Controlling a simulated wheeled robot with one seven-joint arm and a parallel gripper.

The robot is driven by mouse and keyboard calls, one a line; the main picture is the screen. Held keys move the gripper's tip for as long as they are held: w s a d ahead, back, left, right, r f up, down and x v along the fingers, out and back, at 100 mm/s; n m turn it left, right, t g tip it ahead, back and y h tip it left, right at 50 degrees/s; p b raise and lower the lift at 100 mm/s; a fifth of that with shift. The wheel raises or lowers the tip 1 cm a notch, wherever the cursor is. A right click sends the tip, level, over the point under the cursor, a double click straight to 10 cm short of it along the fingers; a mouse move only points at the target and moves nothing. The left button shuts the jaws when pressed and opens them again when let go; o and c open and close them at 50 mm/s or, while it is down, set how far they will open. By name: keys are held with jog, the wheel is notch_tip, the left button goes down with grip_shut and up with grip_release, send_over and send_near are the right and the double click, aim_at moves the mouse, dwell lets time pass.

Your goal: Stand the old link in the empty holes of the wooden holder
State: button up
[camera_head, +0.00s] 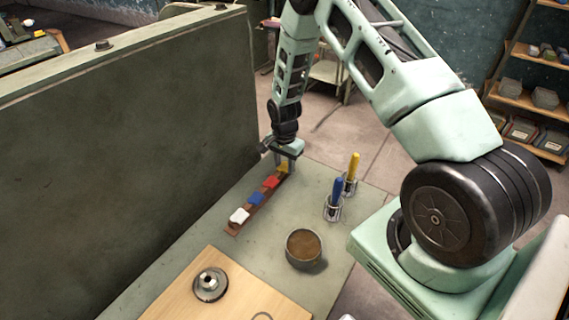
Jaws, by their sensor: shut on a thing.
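The wooden holder (233,231) is a narrow brown strip on the grey-green bench top, close to the dark panel. A white piece (240,215), a blue piece (256,198) and a red piece (271,182) stand along it from near to far. My gripper (286,162) points down at the holder's far end, shut on a small yellow piece (282,168). I cannot tell whether this piece is the old link, or whether it is seated in the holder or just above it. The holes there are hidden or too small to see.
A tall dark panel (130,150) stands close left of the holder. To the right are a blue-handled tool (337,190) and a yellow-handled tool (352,168) in clear cups. A brown bowl (303,247) and a metal disc (210,284) on a wooden board (180,305) are nearer.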

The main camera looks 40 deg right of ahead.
jog(key=o, duration=1.7)
jog(key=shift+r+p, duration=2.75)
jog(key=shift+r, duration=1.5)
